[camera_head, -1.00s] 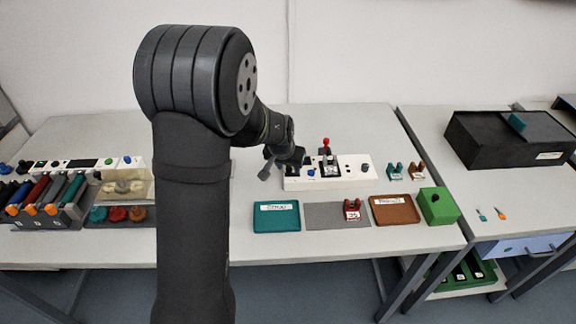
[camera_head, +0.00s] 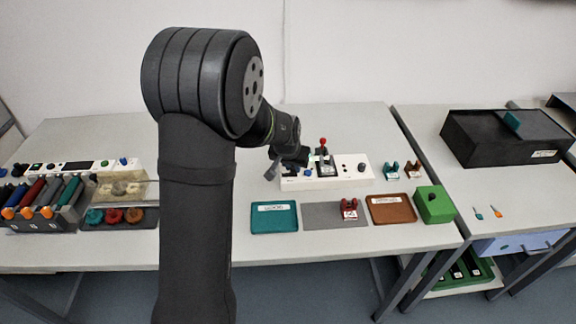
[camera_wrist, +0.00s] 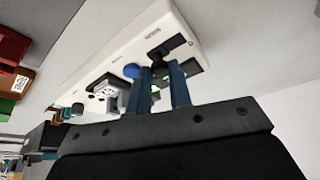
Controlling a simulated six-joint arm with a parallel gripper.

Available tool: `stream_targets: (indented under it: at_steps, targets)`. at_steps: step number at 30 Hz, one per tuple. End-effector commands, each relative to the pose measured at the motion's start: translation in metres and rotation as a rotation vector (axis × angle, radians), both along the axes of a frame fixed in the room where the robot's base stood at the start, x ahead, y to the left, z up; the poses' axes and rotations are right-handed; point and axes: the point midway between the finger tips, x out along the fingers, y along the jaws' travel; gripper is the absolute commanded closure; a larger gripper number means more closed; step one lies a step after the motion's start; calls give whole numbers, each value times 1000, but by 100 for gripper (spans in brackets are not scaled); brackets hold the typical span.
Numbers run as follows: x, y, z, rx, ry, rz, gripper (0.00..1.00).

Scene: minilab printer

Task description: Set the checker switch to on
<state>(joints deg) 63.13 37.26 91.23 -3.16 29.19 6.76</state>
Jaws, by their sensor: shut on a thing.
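The checker is a long white box (camera_head: 345,177) at the back of the table, with a red-tipped lever on it. In the wrist view its white top (camera_wrist: 118,45) carries a label that seems to read MAIN. A black switch (camera_wrist: 157,53) sits by that label, with a blue button (camera_wrist: 131,70) to its left. My gripper (camera_wrist: 162,68) has its two blue-grey fingers around the black switch and is shut on it. The fingers partly hide the switch, so its setting cannot be read. In the head view my gripper (camera_head: 285,160) is at the checker's left end.
In front of the checker lie a teal tray (camera_head: 257,224), a grey mat (camera_head: 321,222) and a brown tray (camera_head: 385,216). A green block (camera_head: 434,204) stands to their right. A black box (camera_head: 480,140) is on the right table. The table's front strip is clear.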

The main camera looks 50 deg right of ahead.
Motion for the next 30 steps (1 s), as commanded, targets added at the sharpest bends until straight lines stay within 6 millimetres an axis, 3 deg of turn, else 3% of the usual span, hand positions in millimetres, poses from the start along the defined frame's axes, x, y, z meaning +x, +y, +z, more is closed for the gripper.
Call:
stream_targets:
  at_steps: [3, 4, 7, 20, 30]
  targets:
    - [-3, -2, 0, -2, 3, -2, 100]
    - [-3, -2, 0, -3, 2, -2, 79]
    - [-3, -2, 0, -3, 2, -2, 60]
    - [-3, 1, 9, -4, 0, -2, 59]
    - [-11, 22, 64, -6, -1, -2, 59]
